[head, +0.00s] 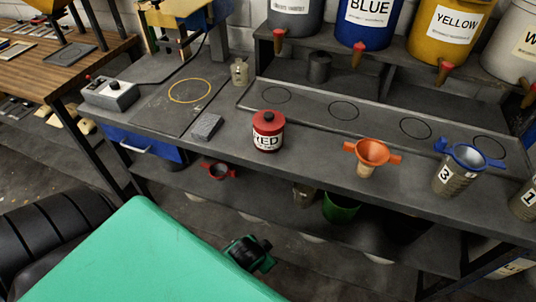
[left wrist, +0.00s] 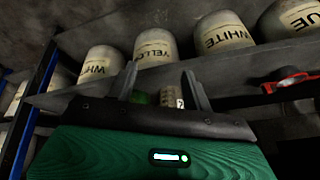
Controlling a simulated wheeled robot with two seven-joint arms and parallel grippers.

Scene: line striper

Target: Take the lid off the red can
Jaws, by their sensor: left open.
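The red can (head: 267,138) stands upright on the grey bench in the head view, with a white label reading RED. Its red lid (head: 267,119) sits on top, with a small dark spot at its centre. My left gripper (left wrist: 163,80) shows in the left wrist view with its two grey fingers apart and nothing between them. It faces a shelf of labelled containers below the bench; the red can does not show there. In the head view, a green part of my arm fills the lower left, and the fingers cannot be made out. My right gripper is not in view.
A grey block (head: 207,127) lies left of the can. An orange funnel (head: 372,153) and a blue funnel on a numbered cup (head: 452,180) stand to its right. Large paint containers, including a blue one (head: 366,22), stand on the raised rack behind.

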